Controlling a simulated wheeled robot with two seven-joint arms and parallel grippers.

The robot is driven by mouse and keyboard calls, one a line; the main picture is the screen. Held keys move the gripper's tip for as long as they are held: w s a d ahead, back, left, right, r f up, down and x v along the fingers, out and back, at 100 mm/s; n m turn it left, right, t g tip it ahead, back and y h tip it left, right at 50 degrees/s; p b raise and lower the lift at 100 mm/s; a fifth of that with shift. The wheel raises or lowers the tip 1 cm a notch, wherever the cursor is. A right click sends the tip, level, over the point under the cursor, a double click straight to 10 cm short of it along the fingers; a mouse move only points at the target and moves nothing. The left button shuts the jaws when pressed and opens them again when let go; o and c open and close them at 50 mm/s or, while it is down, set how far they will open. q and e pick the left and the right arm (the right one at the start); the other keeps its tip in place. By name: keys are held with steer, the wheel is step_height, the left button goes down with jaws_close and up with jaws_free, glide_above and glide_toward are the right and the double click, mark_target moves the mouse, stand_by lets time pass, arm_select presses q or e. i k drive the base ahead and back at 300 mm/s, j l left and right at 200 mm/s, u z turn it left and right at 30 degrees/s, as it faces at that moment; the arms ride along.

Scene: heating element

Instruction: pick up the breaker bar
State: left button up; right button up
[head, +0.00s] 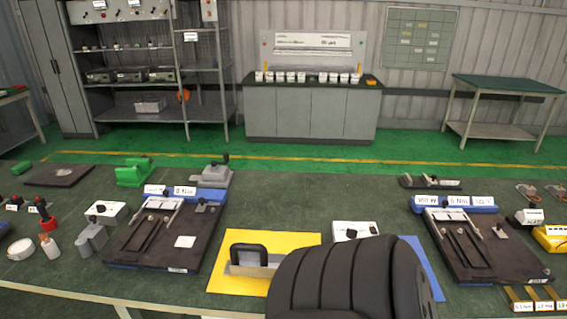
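A light grey metal bar with a black loop handle (250,257) lies on the yellow mat (231,284) at the front middle of the green table. It may be the breaker bar, but no label shows this. Its right end meets a large black ribbed shape in the picture, which covers the front middle and hides part of the yellow mat and the blue mat (429,270). Neither my left nor my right gripper can be made out.
Black fixture boards (130,250) with metal rods stand left and right (515,262) of the mats. A green clamp-like block (134,172) and a grey device (213,176) stand at the back left. Brass strips (530,294) lie front right. The table's back middle is clear.

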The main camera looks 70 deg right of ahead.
mark_target(250, 260)
steer(key=z, duration=2.05)
